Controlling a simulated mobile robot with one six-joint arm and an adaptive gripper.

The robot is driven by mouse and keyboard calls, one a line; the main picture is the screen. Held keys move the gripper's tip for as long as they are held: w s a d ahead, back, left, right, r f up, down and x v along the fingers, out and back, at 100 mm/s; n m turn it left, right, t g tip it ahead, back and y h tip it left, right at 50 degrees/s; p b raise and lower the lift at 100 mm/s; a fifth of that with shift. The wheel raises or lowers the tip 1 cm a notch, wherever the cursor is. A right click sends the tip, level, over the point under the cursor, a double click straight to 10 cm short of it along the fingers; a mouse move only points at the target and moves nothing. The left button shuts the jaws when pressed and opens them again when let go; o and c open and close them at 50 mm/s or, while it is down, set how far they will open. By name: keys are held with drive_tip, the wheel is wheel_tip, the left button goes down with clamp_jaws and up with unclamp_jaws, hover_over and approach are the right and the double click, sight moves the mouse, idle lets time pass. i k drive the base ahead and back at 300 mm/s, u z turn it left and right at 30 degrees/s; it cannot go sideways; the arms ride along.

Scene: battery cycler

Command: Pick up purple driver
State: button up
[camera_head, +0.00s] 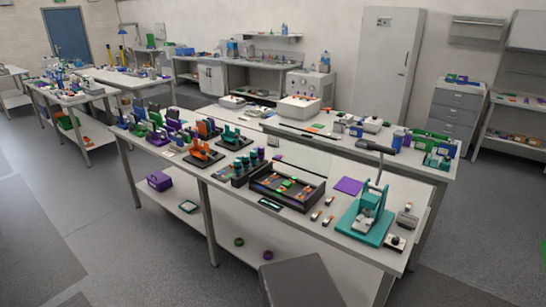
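I cannot make out a purple driver for certain at this size. Purple items stand among small devices at the left end of the near bench, one of them a purple block (175,124). A flat purple square (348,186) lies on the bench left of the teal press. A purple box (159,181) sits on the lower shelf at the left. A small purple ring (267,254) lies on the lower shelf near the front. My gripper is not in view.
The near white bench (222,187) carries orange and teal fixtures, a black tray (288,187) and a teal press (366,215) at its right end. A second bench with equipment stands close behind. Grey floor (130,255) is open at the left front.

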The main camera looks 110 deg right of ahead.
sight(261, 149)
drive_tip(key=z, duration=0.85)
drive_tip(key=k, duration=0.15)
drive_tip(key=z, duration=2.55)
drive_tip(key=i, duration=1.65)
drive_tip(key=z, duration=0.15)
